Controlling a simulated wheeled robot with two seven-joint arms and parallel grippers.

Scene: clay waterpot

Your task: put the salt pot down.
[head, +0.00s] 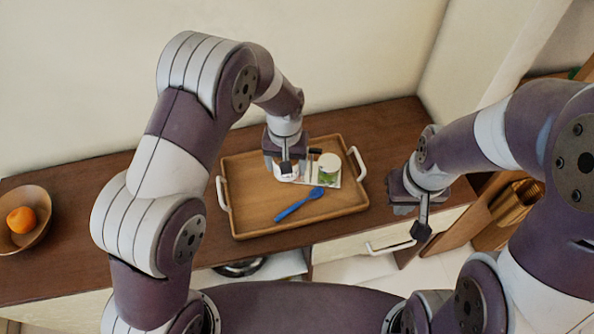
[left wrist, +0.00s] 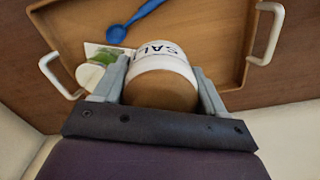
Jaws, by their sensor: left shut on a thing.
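My left gripper (head: 284,166) is over the wooden tray (head: 262,222) and shut on the salt pot (head: 287,176). In the left wrist view the salt pot (left wrist: 160,85) sits between the two fingers (left wrist: 160,75). It is white with dark letters, of which "SAL" shows, and has a brown round end facing the camera. In the head view the gripper hides most of it, and I cannot tell whether its base touches the tray. My right gripper (head: 405,205) is to the right of the tray, over the counter's front edge; its fingers are unclear.
A white and green pot (head: 329,168) with a pale flat piece is right of the salt pot. A blue spoon (head: 298,205) lies on the tray, which has white handles. A bowl (head: 28,236) with an orange (head: 21,220) stands far left. A drawer handle (head: 390,248) is below the counter.

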